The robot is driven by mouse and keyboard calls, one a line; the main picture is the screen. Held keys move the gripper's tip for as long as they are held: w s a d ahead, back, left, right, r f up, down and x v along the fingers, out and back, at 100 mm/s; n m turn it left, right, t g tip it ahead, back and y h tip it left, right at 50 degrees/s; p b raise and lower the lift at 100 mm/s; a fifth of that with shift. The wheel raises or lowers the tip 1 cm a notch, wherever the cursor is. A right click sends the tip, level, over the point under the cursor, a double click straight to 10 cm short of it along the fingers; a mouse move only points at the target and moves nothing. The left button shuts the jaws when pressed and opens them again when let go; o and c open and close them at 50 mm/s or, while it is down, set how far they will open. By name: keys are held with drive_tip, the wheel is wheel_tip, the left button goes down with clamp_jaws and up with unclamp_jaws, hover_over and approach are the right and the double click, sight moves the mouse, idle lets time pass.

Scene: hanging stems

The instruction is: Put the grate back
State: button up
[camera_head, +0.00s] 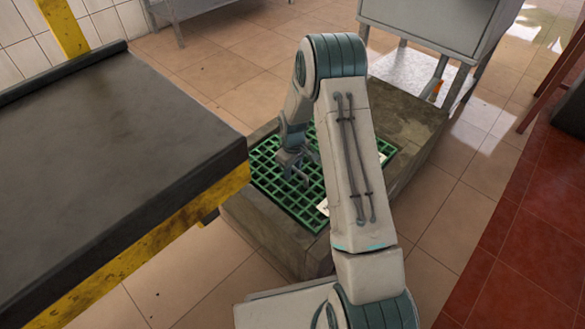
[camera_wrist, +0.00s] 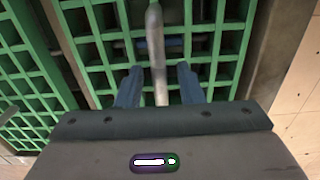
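The green grate (camera_head: 265,172) lies over the top of a low concrete block (camera_head: 262,238) in the head view; my arm hides part of it. In the wrist view a green grate panel (camera_wrist: 231,45) fills the middle, and another green panel (camera_wrist: 22,62) shows at the left past a dark gap. My gripper (camera_head: 296,180) points down at the grate. In the wrist view my gripper (camera_wrist: 159,82) has its two blue fingers apart, with a thin grey bar (camera_wrist: 156,45) between them. Gaps show on both sides of the bar. I cannot tell what the bar is fixed to.
A dark-topped table with a yellow frame (camera_head: 110,150) stands close at the left. A grey metal cabinet (camera_head: 430,30) stands behind the block. Tiled floor (camera_head: 450,235) is clear at the right. White labels (camera_head: 323,207) show by the grate.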

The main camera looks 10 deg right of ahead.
sight(293, 167)
wheel_tip(293, 167, up, 13)
drive_tip(key=p, duration=0.5)
drive_tip(key=s+r+m, duration=0.3)
drive_tip(key=s+r, duration=0.9)
drive_tip(key=r, duration=0.3)
drive_tip(key=s+r+m, duration=0.1)
drive_tip(key=s+r, duration=0.1)
drive_tip(key=s, duration=0.6)
drive_tip(key=s+r+m+t, duration=0.1)
drive_tip(key=s+r+m, duration=0.1)
drive_tip(key=s, duration=0.6)
drive_tip(key=shift+s+a+r+m, duration=0.25)
drive_tip(key=shift+a+r+m, duration=0.05)
drive_tip(key=shift+r, duration=0.25)
wheel_tip(293, 167, up, 35)
drive_tip(key=t+p, duration=0.1)
drive_tip(key=p, duration=3)
drive_tip(key=shift+d+t+p, duration=0.15)
drive_tip(key=shift+t+p, duration=0.25)
drive_tip(key=shift+f, duration=0.1)
